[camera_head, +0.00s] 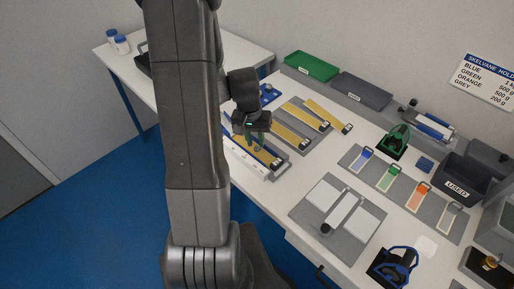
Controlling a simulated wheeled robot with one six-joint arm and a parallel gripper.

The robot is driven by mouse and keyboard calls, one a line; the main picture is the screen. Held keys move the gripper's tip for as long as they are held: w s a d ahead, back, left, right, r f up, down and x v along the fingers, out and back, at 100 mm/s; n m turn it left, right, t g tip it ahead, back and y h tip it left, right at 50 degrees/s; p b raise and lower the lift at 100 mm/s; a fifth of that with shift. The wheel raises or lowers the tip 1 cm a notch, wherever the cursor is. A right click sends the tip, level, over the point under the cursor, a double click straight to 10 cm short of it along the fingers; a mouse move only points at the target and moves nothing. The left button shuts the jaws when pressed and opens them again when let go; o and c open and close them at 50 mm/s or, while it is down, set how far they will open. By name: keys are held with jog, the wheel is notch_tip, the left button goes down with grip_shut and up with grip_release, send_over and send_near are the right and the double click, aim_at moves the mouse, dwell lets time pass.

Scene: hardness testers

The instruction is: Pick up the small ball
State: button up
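My gripper (253,143) is left of the picture's middle, pointing down over the table near a white strip-like holder (247,157) with a blue edge. Its fingers look small and dark, with some green between or beside them. I cannot tell whether they are apart or closed, or whether they hold anything. I cannot make out a small ball anywhere; it may be too small to see or hidden behind my arm or gripper.
Yellow bars (293,122) lie on a grey tray right of my gripper. A green bin (312,66) and grey bin (361,91) stand behind. A grey plate (309,211) lies in front. A green-framed holder (395,140) and a USED box (457,188) are right.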

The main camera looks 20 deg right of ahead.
aim_at(257, 149)
jog(key=shift+s+d+f, duration=0.1)
jog(key=shift+f, duration=1.2)
grip_shut()
jog(key=shift+r, duration=0.1)
